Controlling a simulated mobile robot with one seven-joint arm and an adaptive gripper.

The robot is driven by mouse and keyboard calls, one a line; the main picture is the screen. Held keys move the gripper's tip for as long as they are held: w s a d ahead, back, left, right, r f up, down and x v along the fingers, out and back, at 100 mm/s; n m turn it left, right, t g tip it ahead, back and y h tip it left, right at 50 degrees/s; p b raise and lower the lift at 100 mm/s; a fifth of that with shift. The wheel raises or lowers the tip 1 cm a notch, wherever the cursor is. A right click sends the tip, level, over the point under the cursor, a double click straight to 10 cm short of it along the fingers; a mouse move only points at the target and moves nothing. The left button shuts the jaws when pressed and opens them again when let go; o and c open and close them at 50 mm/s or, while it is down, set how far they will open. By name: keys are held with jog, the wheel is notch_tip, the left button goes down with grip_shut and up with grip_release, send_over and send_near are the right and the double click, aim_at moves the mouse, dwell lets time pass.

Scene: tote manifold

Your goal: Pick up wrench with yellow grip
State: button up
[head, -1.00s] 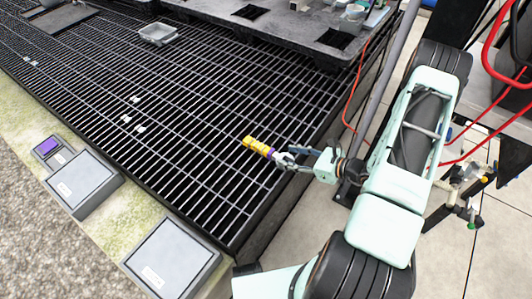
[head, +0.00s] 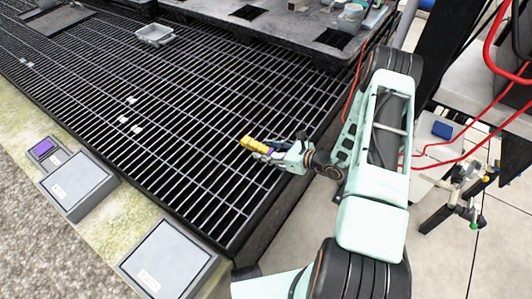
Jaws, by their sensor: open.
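The wrench with the yellow grip (head: 254,144) lies on the black grating near its right edge. The fingers hide the metal head of the wrench. I cannot tell whether they touch it.
The black grating (head: 185,165) fills the middle. A black pallet (head: 270,30) with several items stands behind. A grey tray (head: 155,35) and small white pieces (head: 123,119) lie on the grating. Grey square boxes (head: 80,185) line the front left edge. Red cables hang at the right.

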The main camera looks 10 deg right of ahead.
jog(key=shift+c, duration=0.4)
grip_shut()
jog(key=shift+r, duration=0.1)
